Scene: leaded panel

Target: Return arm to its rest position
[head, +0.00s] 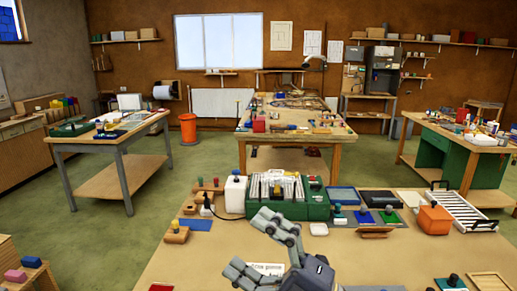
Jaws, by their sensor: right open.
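My right gripper (262,246) shows at the bottom centre of the head view, above the near wooden table (185,262). Its grey fingers are spread apart, with nothing visible between them. A green box holding white upright pieces (318,205) stands just beyond the gripper. I cannot tell whether the fingers touch anything. My left gripper is not in the view.
On the near table are a white bottle (235,194), stamps on coloured pads (365,215), an orange block (434,219) and a white rack (462,211). Farther back stand a central workbench (290,133), a left table (108,141) and a green right bench (456,150). Green floor lies between them.

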